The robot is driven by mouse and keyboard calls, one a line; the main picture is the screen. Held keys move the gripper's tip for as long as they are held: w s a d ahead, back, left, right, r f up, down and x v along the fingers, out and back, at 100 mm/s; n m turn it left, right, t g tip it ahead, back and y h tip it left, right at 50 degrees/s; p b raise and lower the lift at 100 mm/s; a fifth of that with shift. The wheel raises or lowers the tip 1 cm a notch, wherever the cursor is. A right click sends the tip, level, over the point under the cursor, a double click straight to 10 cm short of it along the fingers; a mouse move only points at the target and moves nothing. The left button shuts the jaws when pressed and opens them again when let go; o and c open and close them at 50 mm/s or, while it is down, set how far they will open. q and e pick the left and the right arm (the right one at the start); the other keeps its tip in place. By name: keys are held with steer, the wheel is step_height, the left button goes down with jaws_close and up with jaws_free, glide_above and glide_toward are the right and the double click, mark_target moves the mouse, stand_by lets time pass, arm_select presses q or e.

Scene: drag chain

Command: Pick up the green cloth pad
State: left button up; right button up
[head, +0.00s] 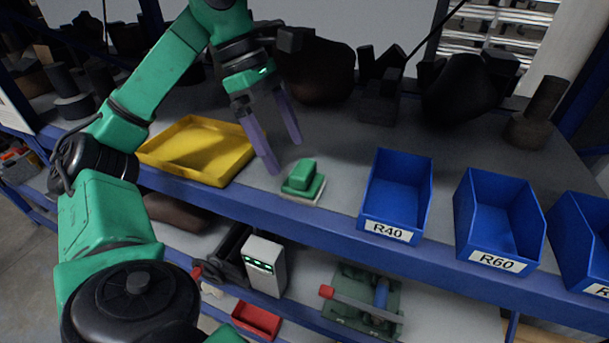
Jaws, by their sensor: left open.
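The green cloth pad (303,179) sits on the grey shelf top near its front edge, in the middle of the head view. It looks like a small green block on a pale base. My left gripper (287,157) is open and empty, with its two purple fingers pointing down. It is just left of and above the pad, apart from it. My right gripper is not in view.
A yellow tray (187,176) lies left of the pad. Blue bins labelled R40 (394,227) and R60 (494,250) stand to the right, with another at the edge. Dark objects (462,92) line the back. The lower shelf (450,318) holds assorted items.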

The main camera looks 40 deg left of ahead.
mark_target(305, 167)
arm_select(q)
steer(key=shift+w+d, duration=0.15)
steer(key=shift+d, duration=1.05)
steer(key=x, duration=0.4)
steer(key=shift+a, duration=0.2)
steer(key=shift+w+d+f, duration=0.1)
steer(key=shift+d+f, duration=0.05)
steer(key=shift+f, duration=0.3)
steer(key=c, duration=1.3)
steer(key=shift+r, duration=0.1)
steer(key=shift+r, duration=0.6)
step_height(305, 167, up, 2)
steer(key=shift+r, duration=0.1)
steer(key=s+d+b, duration=0.3)
steer(key=s, duration=0.5)
steer(key=s+d+b, duration=0.3)
steer(key=s+b, duration=0.1)
steer(key=s, duration=0.5)
